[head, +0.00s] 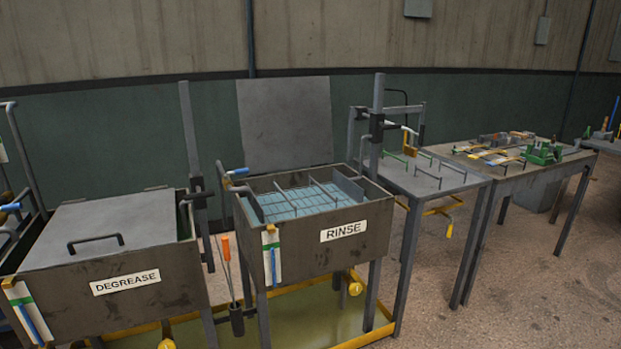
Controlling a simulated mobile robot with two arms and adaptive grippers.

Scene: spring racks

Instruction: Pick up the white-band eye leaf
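I cannot pick out a white-band eye leaf for certain. Several long, thin parts with yellow and other colours lie on the far work table (502,153) at the right, too small to tell their bands or eye ends. A green fixture (543,153) stands among them at that table's right end. Neither of my grippers is in view.
A closed DEGREASE tank (150,280) stands at left. An open RINSE tank (318,240) holds blue liquid under a grid. A grey rack table (440,182) with upright wire rails stands between it and the work table. Open floor (530,290) lies at right front.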

